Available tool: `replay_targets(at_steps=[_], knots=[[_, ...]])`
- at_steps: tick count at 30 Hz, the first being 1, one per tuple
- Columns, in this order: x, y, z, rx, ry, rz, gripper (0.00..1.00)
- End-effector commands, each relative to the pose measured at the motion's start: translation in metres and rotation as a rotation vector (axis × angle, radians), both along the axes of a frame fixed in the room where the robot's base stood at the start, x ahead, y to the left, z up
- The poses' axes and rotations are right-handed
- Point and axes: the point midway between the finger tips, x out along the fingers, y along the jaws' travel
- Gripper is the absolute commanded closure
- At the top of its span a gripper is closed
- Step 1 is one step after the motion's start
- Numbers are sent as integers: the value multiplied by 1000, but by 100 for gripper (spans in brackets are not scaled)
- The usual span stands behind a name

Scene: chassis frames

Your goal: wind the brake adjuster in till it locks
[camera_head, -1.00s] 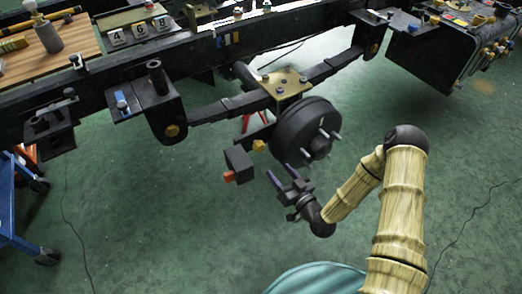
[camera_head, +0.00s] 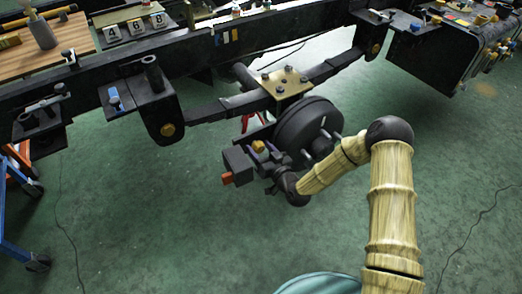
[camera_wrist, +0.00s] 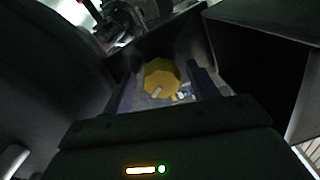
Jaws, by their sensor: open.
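The brake adjuster appears to be the yellow faceted knob (camera_head: 258,146) beside the black brake drum (camera_head: 302,124), above the dark block with an orange end. My gripper (camera_head: 268,156) is open, right at the knob, below and left of the drum. The knob's far side is hidden.
The drum with its wheel studs (camera_head: 336,136) is close to my wrist. The dark block (camera_head: 238,160) with an orange end (camera_head: 227,178) is just left of my gripper. The frame rail and leaf spring (camera_head: 220,113) run above. The green floor below is clear.

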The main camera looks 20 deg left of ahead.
Motion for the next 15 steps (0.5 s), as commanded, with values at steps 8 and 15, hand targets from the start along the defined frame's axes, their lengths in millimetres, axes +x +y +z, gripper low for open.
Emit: replay_targets(at_steps=[8, 15], knots=[[0, -1, 0, 0, 0, -1, 79], [0, -2, 0, 3, 4, -1, 86]])
